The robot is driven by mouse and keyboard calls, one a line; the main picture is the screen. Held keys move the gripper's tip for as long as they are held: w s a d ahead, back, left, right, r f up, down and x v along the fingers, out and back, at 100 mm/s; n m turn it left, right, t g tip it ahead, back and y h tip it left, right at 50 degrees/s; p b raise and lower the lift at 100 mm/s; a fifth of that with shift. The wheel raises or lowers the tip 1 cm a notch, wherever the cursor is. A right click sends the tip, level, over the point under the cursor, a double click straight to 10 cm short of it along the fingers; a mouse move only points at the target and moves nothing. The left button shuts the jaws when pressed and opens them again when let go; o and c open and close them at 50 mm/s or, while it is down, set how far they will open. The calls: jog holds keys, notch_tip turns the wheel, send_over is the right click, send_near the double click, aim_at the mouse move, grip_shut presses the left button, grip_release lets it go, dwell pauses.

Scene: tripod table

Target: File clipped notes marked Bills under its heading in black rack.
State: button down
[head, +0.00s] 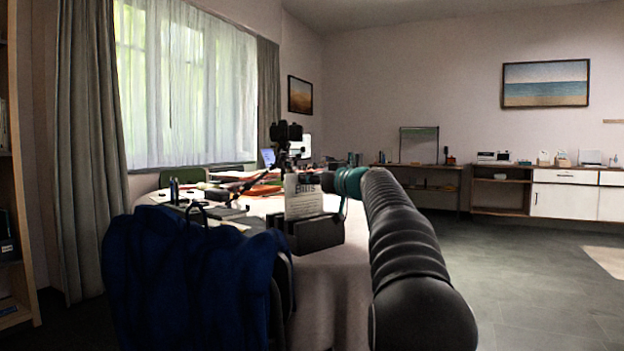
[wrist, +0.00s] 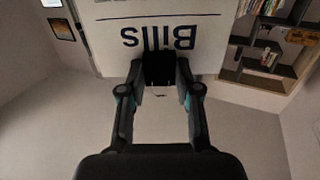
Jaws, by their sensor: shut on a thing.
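The clipped notes (head: 304,201) are a white sheet headed "Bills", held upright at the table's near right edge. In the wrist view the notes (wrist: 160,42) show large and upside down, with a black clip (wrist: 158,68) at the headed edge. My gripper (head: 312,181) is shut on that clip; its fingertips (wrist: 160,84) meet there in the wrist view. The black rack (head: 318,236) stands on the table directly below the notes. The notes' lower edge meets the rack's top in the head view; I cannot tell whether it is inside a slot. No rack headings are readable.
A round table with a pale cloth (head: 335,285) carries papers, pens and a black camera on a tripod (head: 286,133). A dark blue draped item (head: 190,275) stands in front at left. Open floor (head: 530,270) lies to the right.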

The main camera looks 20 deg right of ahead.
jog(key=c, duration=0.7)
grip_release()
jog(key=v, duration=1.2)
jog(key=shift+d, duration=0.15)
